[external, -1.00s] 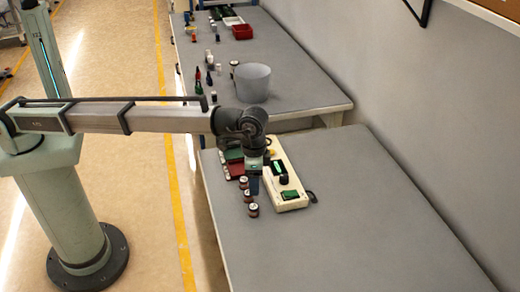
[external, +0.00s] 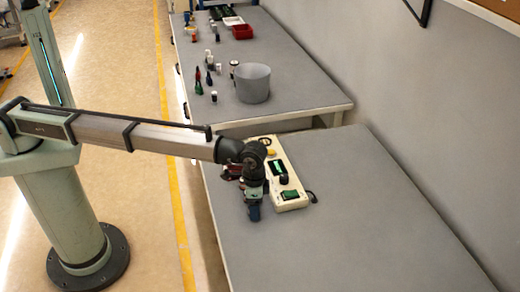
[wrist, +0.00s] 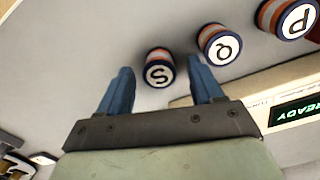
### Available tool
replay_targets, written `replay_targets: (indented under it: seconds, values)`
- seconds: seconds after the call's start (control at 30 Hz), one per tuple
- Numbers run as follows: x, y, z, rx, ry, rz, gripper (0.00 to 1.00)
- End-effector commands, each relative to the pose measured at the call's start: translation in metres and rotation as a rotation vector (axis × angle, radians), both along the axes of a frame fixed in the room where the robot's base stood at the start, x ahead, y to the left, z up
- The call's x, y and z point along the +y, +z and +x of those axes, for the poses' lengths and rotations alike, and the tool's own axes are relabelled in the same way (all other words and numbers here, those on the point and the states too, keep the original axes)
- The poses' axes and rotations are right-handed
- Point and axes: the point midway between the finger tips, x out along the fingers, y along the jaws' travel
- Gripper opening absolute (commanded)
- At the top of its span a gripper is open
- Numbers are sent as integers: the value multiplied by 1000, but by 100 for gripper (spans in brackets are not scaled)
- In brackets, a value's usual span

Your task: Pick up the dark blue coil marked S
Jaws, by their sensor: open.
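The coil marked S (wrist: 159,73) shows in the wrist view with a white top, a dark blue rim and an orange and grey band on its side. My gripper (wrist: 160,64) is open and empty. Its two blue fingers appear on either side of the S coil, with a gap on both sides. I cannot tell how far above it they are. In the external view my gripper (external: 254,212) points down beside the cream box and hides the coils.
The coil marked Q (wrist: 220,45) and the coil marked P (wrist: 290,17) stand close by, Q just right of my right finger. A cream box (external: 283,172) with a green display (wrist: 306,108) stands beside my gripper. The front of the grey table (external: 350,245) is clear.

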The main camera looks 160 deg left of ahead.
Motion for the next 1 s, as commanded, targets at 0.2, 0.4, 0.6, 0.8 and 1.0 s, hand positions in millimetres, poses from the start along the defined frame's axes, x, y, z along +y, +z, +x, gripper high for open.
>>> replay_targets:
  seconds: [0.2,0.4,0.6,0.8,1.0]
  values:
    - [0,-3,0,0,0,0,66]
    - [0,-2,0,0,0,0,50]
    - [0,-2,0,0,0,0,31]
    - [0,-2,0,0,0,1,12]
    - [0,-2,0,0,0,1,5]
